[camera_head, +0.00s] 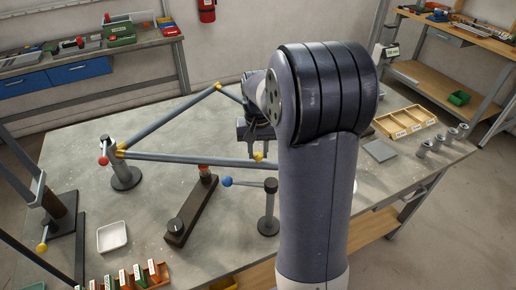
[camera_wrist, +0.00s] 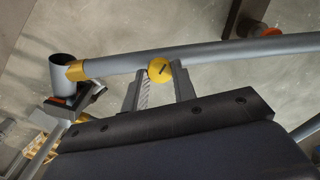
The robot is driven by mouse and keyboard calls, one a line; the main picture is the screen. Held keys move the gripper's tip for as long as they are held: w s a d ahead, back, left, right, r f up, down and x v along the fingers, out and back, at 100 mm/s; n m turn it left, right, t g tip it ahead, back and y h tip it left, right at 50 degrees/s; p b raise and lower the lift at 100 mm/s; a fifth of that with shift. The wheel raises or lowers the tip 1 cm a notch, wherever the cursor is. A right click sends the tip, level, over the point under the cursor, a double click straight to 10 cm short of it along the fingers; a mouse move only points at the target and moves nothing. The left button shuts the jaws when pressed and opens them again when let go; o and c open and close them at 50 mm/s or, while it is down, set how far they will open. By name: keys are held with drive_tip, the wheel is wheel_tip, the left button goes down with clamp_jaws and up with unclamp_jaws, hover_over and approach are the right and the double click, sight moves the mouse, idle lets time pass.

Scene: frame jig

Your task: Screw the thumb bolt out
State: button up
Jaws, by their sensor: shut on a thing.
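The thumb bolt (camera_wrist: 160,70) shows in the wrist view as a round yellow knob with a dark line across its face, beside a long grey tube (camera_wrist: 225,54). My gripper (camera_wrist: 159,77) is shut on the knob, with one finger on each side of it. In the head view my arm hides much of my gripper.
Grey tubes with yellow joints form a triangular frame (camera_head: 185,156) over the bench (camera_head: 75,160). A post with a blue-ended lever (camera_head: 268,210) and a dark bar-shaped fixture (camera_head: 190,215) stand close by. A white tray (camera_head: 112,237) and a wooden compartment tray (camera_head: 405,122) lie apart.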

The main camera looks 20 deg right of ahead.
sight(258, 155)
drive_tip(key=n, duration=0.4)
drive_tip(key=shift+n, duration=0.3)
drive_tip(key=n, duration=0.4)
drive_tip(key=shift+s+f+p, duration=0.1)
drive_tip(key=shift+p, duration=0.25)
drive_tip(key=shift+n, duration=0.3)
drive_tip(key=o, duration=1)
wheel_tip(258, 155, up, 11)
drive_tip(key=shift+b, duration=0.3)
